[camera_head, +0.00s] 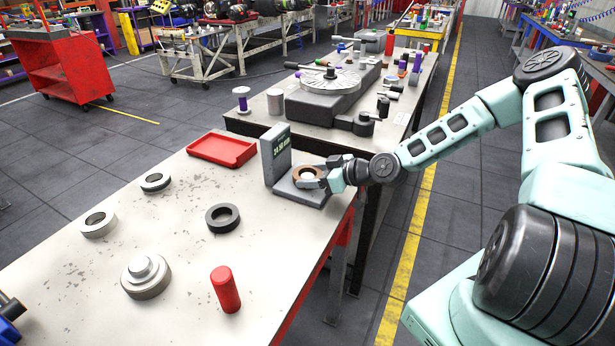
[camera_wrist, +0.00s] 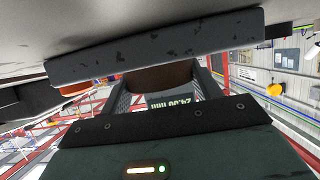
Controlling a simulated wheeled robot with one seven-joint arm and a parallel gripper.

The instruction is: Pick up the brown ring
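The brown ring (camera_head: 309,174) lies flat on the grey base of a measuring stand (camera_head: 276,155) at the far right corner of the near table. My gripper (camera_head: 314,182) is low at the stand, reaching in from the right, with its fingers around the ring. In the wrist view the ring (camera_wrist: 160,75) spans the space between my two fingers (camera_wrist: 162,92), with no clear gap on either side. Whether the fingers press on it cannot be told. The stand's base edge (camera_wrist: 155,45) crosses above.
A red tray (camera_head: 222,150) lies left of the stand. A dark ring (camera_head: 222,217), other metal rings (camera_head: 98,224), a stepped metal part (camera_head: 146,275) and a red cylinder (camera_head: 226,289) stand on the near table. A second table with a round plate (camera_head: 330,80) is behind.

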